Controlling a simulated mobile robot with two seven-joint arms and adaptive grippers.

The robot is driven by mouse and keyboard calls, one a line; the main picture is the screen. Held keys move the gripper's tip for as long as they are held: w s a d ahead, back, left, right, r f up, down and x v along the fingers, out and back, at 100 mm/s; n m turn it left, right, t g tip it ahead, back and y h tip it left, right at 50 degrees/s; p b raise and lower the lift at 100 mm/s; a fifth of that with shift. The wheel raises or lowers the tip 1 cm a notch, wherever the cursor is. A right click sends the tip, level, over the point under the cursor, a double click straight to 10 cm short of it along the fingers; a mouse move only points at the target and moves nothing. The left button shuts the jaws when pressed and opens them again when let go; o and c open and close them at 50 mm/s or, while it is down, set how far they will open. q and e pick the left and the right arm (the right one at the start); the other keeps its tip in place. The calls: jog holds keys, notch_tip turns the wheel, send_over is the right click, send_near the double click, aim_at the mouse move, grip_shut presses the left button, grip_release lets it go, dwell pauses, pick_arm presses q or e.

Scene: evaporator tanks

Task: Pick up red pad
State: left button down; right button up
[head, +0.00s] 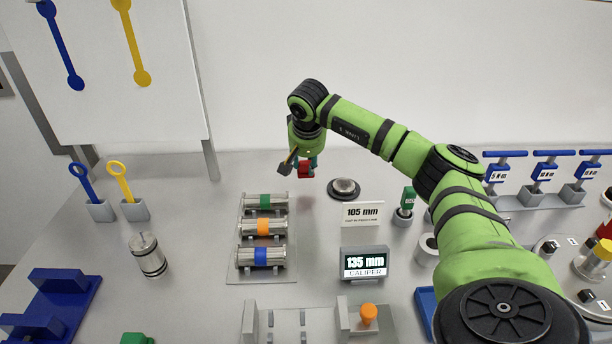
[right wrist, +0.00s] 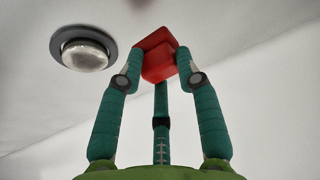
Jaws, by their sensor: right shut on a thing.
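The red pad (right wrist: 158,55) is a small red block held between the teal fingertips of my right gripper (right wrist: 160,66) in the right wrist view. In the head view the red pad (head: 305,168) shows as a small red shape below my right wrist, raised above the grey table. My right gripper (head: 308,165) is shut on it, behind the row of metal cylinders. Part of the pad is hidden by the fingers. My left gripper is not in view.
A round metal dome (head: 344,188) in a dark ring stands right of the gripper. A tray (head: 236,270) holds cylinders with green, orange and blue bands. A caliper display (head: 364,263) reads 135 mm, near a 105 mm sign (head: 363,213). Table left of the tray is partly clear.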

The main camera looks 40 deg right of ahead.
jog(key=s+d+r+b, duration=0.2)
jog(key=s+d+r, duration=0.4)
jog(key=s, duration=0.3)
jog(key=shift+s+d+r, duration=0.3)
jog(key=shift+d+r, duration=0.05)
jog(key=shift+d, duration=0.05)
jog(key=o, duration=0.6)
jog(key=c, duration=0.6)
